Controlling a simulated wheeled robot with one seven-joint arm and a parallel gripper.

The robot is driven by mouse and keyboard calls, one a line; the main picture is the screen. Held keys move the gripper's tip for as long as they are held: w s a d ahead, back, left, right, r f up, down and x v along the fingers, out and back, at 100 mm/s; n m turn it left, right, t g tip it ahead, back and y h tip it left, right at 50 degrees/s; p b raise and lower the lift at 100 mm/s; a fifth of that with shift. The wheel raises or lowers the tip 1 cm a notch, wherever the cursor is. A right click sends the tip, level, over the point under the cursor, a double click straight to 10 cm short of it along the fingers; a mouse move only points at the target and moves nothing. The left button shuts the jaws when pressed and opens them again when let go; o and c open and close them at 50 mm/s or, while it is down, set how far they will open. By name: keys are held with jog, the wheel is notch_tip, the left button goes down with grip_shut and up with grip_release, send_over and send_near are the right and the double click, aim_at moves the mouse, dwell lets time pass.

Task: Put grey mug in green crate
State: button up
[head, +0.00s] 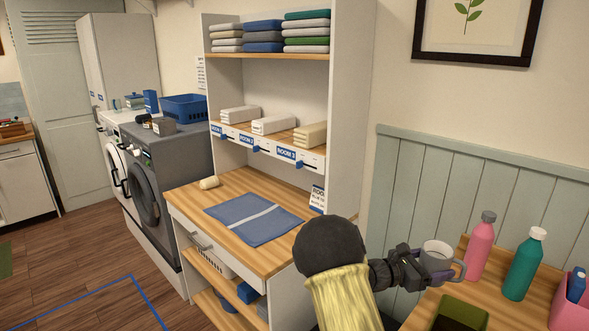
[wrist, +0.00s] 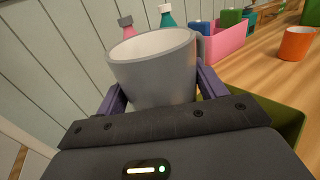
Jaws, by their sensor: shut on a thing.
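The grey mug (head: 440,253) is upright in my gripper (head: 436,276), with its handle to the right in the head view. In the wrist view the mug (wrist: 152,68) fills the space between the purple fingers of my gripper (wrist: 160,95), which are shut on it. A green crate (head: 475,307) sits on the wooden table at the lower right of the head view, below and nearer than the mug. In the wrist view part of the green crate (wrist: 285,112) shows behind the right finger; the rest is hidden by my gripper.
A pink bottle (head: 480,248) and a teal bottle (head: 526,266) stand near the wall behind the mug. A pink crate (wrist: 228,42) holds several things farther along the table. An orange cup (wrist: 297,43) stands beyond the green crate. Bare wooden tabletop lies between them.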

jog(key=s+a+f+n+t+y+p, duration=0.1)
jog(key=a+f+n+t+y+p, duration=0.2)
jog(key=a+f+n+t+y, duration=1.45)
jog(key=s+a+f+g, duration=0.1)
jog(key=s+a+f, duration=0.1)
jog(key=a+f, duration=0.2)
jog(key=s+a+f+m+g, duration=0.1)
jog(key=s+a+f, duration=0.2)
jog(key=f, duration=0.3)
jog(key=shift+s+a+f+p, duration=0.25)
jog(key=shift+a+f+p, duration=0.1)
jog(key=shift+a+p, duration=0.15)
